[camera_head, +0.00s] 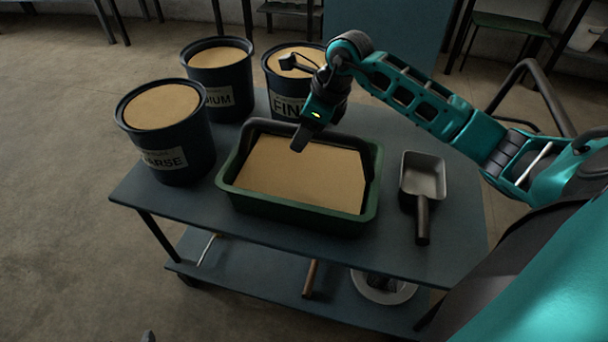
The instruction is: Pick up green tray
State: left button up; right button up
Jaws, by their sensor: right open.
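The green tray (290,211) sits on the dark table, filled with flat tan material (300,175). The gripper hides a small part of the back edge.
Three dark buckets of tan material stand behind and left of the tray: COARSE (168,146), MEDIUM (221,92) and FINE (288,100). A grey scoop (422,178) lies right of the tray. The lower shelf (240,270) holds a round pan (384,288) and a brown handle (310,278).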

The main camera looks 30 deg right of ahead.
jog(key=shift+f, duration=0.15)
grip_shut()
dwell(0.4)
dwell(0.9)
jog(key=shift+w+r, duration=0.2)
jog(key=shift+r, duration=0.1)
